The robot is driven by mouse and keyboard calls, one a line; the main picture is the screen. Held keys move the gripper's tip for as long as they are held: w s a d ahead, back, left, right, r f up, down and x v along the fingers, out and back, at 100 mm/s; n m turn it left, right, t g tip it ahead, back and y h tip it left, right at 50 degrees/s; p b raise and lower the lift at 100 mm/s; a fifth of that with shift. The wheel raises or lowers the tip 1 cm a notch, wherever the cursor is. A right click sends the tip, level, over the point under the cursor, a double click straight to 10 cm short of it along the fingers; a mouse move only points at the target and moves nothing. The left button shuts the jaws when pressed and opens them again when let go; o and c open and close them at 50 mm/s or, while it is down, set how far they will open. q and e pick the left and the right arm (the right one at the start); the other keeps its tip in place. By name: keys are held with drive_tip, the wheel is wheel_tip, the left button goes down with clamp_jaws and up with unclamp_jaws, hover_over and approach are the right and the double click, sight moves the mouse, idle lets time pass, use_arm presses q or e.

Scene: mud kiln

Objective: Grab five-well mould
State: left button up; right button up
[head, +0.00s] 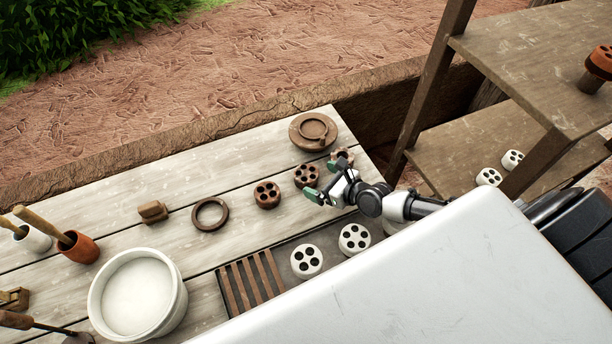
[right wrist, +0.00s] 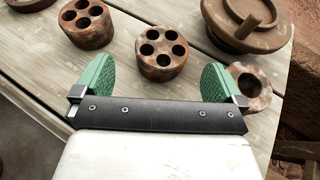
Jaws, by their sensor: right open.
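The five-well mould (head: 306,175) is a dark brown round block standing upright on the table, beside a similar block on its left. In the right wrist view the mould (right wrist: 162,68) shows five holes in its top, ahead of and between the green fingertips. My right gripper (head: 323,181) is open and empty, close to the mould's right side. In the right wrist view its fingers (right wrist: 159,80) are spread wide. My left gripper is not in view.
A four-well block (right wrist: 88,34) stands left of the mould. A one-well piece (right wrist: 259,97) is near the right finger. A round lidded disc (head: 313,131) lies behind. White moulds (head: 306,261) and a slatted tray (head: 250,282) are in front. A wooden shelf (head: 490,150) rises at right.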

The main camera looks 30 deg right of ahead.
sight(309, 175)
drive_tip(key=shift+x, duration=2.4)
drive_tip(key=shift+d, duration=0.2)
drive_tip(key=c, duration=1)
drive_tip(key=shift+c, duration=0.4)
drive_tip(key=shift+r, duration=0.1)
